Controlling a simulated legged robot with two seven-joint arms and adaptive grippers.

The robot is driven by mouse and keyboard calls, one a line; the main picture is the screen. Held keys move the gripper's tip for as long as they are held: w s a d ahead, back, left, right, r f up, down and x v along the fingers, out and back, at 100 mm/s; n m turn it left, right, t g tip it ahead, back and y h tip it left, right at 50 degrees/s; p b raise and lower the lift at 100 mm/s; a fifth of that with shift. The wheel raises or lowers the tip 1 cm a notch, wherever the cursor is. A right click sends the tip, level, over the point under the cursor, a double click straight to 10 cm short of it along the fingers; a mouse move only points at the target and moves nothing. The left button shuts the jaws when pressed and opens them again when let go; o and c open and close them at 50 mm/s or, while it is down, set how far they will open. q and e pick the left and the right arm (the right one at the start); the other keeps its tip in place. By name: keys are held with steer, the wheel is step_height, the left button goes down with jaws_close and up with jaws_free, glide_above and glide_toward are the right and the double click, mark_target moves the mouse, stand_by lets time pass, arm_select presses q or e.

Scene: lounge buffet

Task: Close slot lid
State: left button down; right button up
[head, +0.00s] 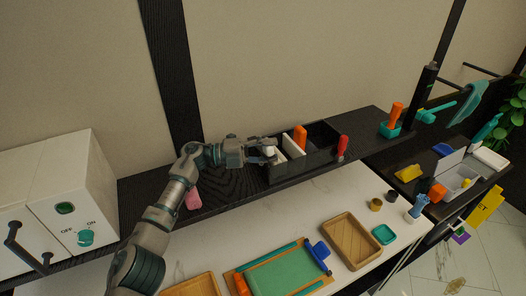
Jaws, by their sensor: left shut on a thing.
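A long black slotted box (304,163) stands on the dark raised shelf, against the wall. Pale upright panels (293,149) divide its left part, and an orange piece (300,136) stands up from a middle slot. Its right part looks dark inside. My left gripper (269,149) reaches in from the left at the box's left end. It is shut on a small whitish piece (270,151) there, partly hidden by the fingers. I cannot tell clearly whether this piece is the slot lid. My right gripper is not in view.
A red-handled item (342,146) is at the box's right end. A pink object (193,199) lies near my left forearm. A white cabinet (62,205) stands left. Wooden trays (351,240) and a green board (283,273) lie on the lower white counter. Shelf right of the box is partly clear.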

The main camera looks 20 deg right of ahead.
arm_select(q)
steer(key=shift+r, duration=0.1)
steer(key=c, duration=1)
jaws_free()
steer(key=shift+c, duration=0.2)
steer(key=shift+w, duration=0.1)
steer(key=v, duration=0.7)
steer(key=shift+a, duration=0.25)
steer(key=shift+w, duration=0.1)
